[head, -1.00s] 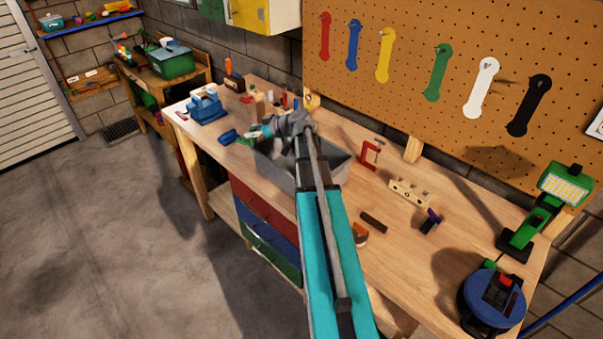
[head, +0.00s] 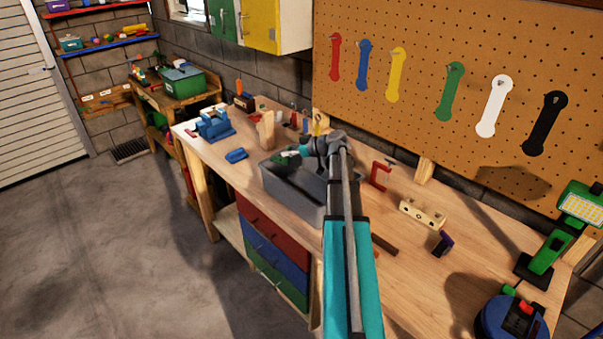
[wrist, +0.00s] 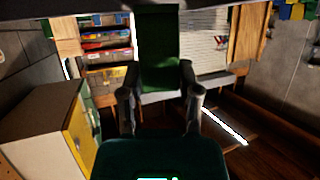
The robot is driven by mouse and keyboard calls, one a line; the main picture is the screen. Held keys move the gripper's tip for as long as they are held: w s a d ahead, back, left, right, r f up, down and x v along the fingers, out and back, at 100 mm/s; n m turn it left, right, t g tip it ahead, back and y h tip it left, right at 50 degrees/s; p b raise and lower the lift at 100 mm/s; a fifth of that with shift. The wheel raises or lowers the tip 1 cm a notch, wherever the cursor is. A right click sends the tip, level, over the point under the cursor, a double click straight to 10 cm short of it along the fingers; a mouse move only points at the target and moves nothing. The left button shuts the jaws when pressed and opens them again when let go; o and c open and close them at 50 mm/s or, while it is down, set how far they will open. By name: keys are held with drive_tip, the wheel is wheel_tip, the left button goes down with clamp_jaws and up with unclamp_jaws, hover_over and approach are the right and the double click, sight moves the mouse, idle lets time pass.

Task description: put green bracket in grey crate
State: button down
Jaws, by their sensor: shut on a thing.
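The grey crate (head: 290,200) stands on the wooden workbench, with my arm crossing in front of its right part. My gripper (head: 292,155) is over the crate's back left part and is shut on the green bracket (head: 284,160). In the wrist view the green bracket (wrist: 157,50) sticks out between the two fingers of my gripper (wrist: 160,95). In the head view the bracket appears above the crate opening. I cannot tell its exact height over the rim.
A blue vise (head: 214,125) and a small blue object (head: 237,155) lie left of the crate. A red clamp (head: 380,175) and a pale block with holes (head: 423,214) lie to its right. A wooden block (head: 267,130) and several tools stand behind it.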

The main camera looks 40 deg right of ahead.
drive_tip(key=d+f+b, duration=0.2)
drive_tip(key=f, duration=0.1)
drive_tip(key=d+f+b, duration=0.1)
drive_tip(key=b, duration=0.1)
drive_tip(key=shift+s+d+f, duration=0.3)
drive_tip(key=shift+f, duration=0.05)
drive_tip(key=shift+d+f+b, duration=0.2)
drive_tip(key=shift+f+b, duration=0.8)
drive_tip(key=shift+d+f+b, duration=0.2)
drive_tip(key=shift+f+b, duration=0.8)
drive_tip(key=shift+f+b, duration=0.4)
drive_tip(key=shift+s+f, duration=0.1)
drive_tip(key=shift+s, duration=0.05)
drive_tip(key=shift+a, duration=0.1)
